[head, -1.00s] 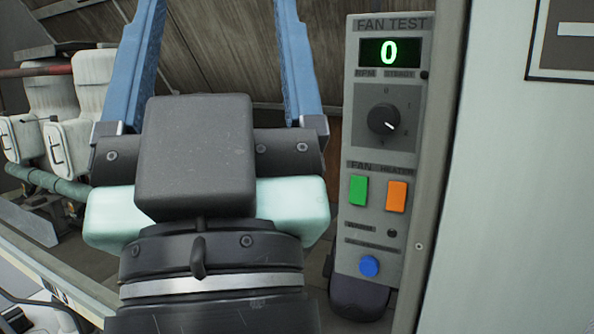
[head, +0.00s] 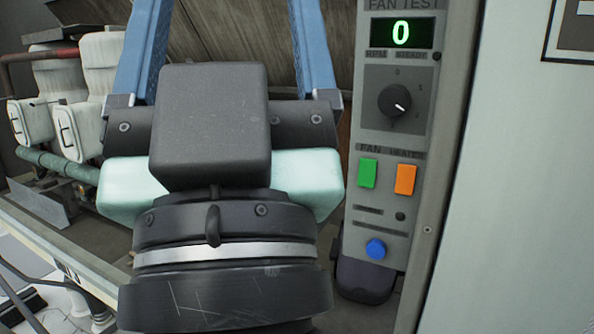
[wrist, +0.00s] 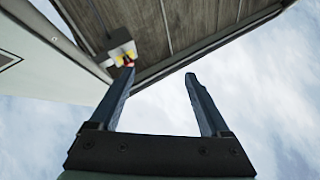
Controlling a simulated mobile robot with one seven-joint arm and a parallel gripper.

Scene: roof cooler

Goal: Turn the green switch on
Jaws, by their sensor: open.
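The green switch (head: 368,173) is under the FAN label on the grey fan test panel (head: 356,232), right of my gripper in the head view. An orange switch (head: 405,179) sits just right of it. My gripper (head: 225,45) is open, with its blue fingers pointing up and wide apart; their tips are cut off by the top of the head view. In the wrist view my gripper (wrist: 160,75) is empty, with roof beams and sky beyond. The green switch is not in the wrist view, and nothing touches it.
The panel also has a display (head: 400,33) reading 0, a black knob (head: 394,101) and a blue button (head: 376,249). White units and pipes (head: 100,80) stand at the left. A pale wall (head: 520,200) is right of the panel. A small yellow and red device (wrist: 125,56) shows in the wrist view.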

